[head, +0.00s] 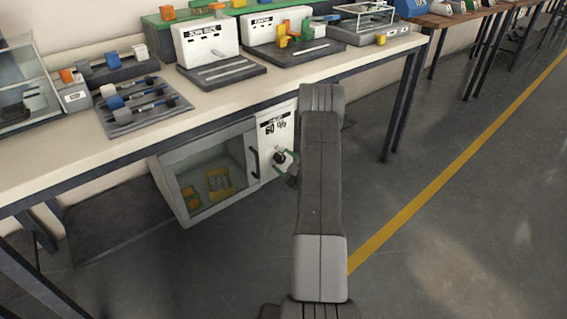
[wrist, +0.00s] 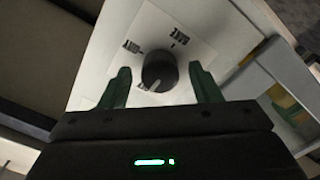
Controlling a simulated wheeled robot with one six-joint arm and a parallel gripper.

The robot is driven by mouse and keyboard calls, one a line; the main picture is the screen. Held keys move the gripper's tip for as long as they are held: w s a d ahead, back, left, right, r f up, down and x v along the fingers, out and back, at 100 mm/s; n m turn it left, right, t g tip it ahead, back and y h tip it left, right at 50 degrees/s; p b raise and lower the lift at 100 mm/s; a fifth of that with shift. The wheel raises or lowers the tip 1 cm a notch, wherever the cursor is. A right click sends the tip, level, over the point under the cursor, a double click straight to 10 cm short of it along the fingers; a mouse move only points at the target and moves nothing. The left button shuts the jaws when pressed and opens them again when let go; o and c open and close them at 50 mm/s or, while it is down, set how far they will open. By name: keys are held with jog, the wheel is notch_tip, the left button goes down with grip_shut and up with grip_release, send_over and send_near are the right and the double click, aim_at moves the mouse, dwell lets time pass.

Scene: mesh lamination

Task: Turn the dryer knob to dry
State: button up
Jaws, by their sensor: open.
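The dryer (head: 187,207) is a white box with a glass door under the workbench. Its black round knob (head: 279,157) is on the white panel at the right of the door. A light pointer line on the knob points to the lower left. My gripper (wrist: 161,82) is open, with one green finger on each side of the knob. Gaps show between the fingers and the knob. In the head view my arm partly hides the gripper.
The workbench (head: 215,93) runs above the dryer, holding trays, tools and small machines. The dryer door has a dark handle (head: 253,162) left of the knob, and yellow and green items show behind its glass. The floor (head: 450,220) to the right is clear.

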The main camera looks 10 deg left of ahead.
jog(key=shift+w+a, duration=0.1)
jog(key=shift+a, duration=0.05)
jog(key=c, duration=1)
